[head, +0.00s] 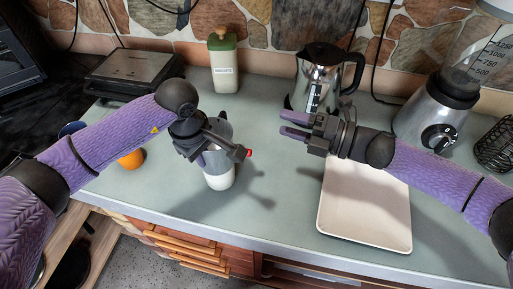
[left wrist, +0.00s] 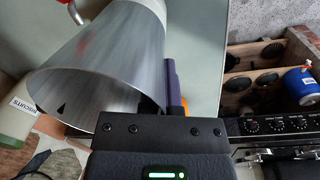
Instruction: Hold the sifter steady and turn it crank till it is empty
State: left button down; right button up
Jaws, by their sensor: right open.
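The grey metal sifter (head: 224,130) is upright over the counter, partly hidden by my left gripper (head: 205,150). Its crank ends in a red knob (head: 249,153) on the right side. A white lower part (head: 220,178) shows below the sifter; I cannot tell if it is a separate cup. In the left wrist view the sifter (left wrist: 105,60) is large, its wide open end towards the camera. One purple finger lies along its wall; the other is hidden. My left gripper looks shut on the sifter. My right gripper (head: 283,125) is open and empty, right of the crank.
A cream tray (head: 365,205) lies below my right arm. A steel kettle (head: 322,80), a biscuits jar (head: 223,65), a grill (head: 132,68) and a blender (head: 440,110) stand along the wall. An orange (head: 131,159) is at left. Counter space in front of the sifter is clear.

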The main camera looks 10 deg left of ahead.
jog(key=s+d+f+m+t+h, duration=0.2)
jog(key=s+f+m+h, duration=0.3)
jog(key=m, duration=0.8)
jog(key=shift+y, duration=0.4)
jog(key=x, duration=0.4)
jog(key=f+x, duration=0.1)
jog(key=x, duration=0.7)
jog(key=shift+s+a+f, duration=0.15)
jog(key=shift+s+f, duration=0.15)
grip_shut()
